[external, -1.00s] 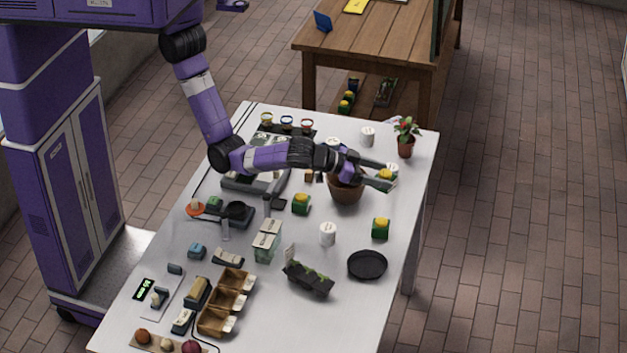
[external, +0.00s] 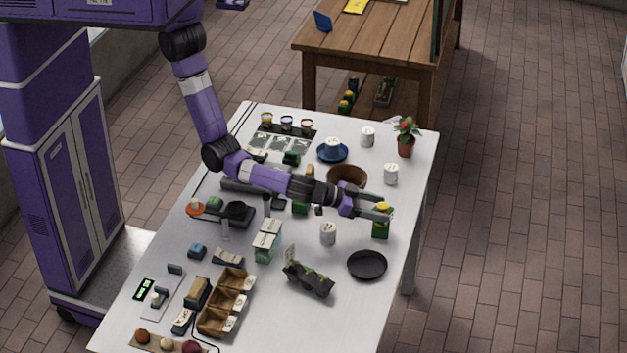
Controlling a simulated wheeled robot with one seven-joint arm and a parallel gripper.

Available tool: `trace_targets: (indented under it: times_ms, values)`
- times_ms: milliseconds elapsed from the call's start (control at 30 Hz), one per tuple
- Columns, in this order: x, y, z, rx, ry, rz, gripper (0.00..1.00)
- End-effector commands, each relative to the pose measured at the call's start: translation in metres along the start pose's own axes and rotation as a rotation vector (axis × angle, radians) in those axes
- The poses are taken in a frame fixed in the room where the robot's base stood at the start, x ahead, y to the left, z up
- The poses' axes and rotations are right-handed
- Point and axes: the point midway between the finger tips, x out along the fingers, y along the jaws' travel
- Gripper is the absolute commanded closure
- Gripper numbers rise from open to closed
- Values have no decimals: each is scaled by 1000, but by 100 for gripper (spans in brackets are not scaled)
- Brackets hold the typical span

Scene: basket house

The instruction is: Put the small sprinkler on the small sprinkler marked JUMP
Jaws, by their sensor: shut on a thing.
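My gripper (external: 375,211) is shut on a small green sprinkler with a yellow top (external: 383,207). It holds it at the right side of the white table, directly over another small green sprinkler (external: 380,230). The held one hides the lower one's top, and I cannot tell whether the two touch. A third green sprinkler (external: 300,208) stands further left, partly hidden behind my arm. The markings are too small to read, so I cannot tell which one says JUMP.
A black planter (external: 309,279) stands nearer. The table's right edge is close.

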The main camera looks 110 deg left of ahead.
Motion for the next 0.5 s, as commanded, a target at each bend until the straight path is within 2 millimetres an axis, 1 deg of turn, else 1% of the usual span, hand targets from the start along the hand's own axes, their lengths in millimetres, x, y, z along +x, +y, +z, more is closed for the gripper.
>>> trace_targets:
  times_ms: [267, 300, 367, 400, 500]
  values:
    - [2, 0, 3, -1, 1, -1, 87]
    - [1, 0, 2, 0, 0, -1, 26]
    - [1, 0, 2, 0, 0, -1, 15]
    - [1, 0, 2, 0, 0, -1, 12]
    - [1, 0, 2, 0, 0, -1, 12]
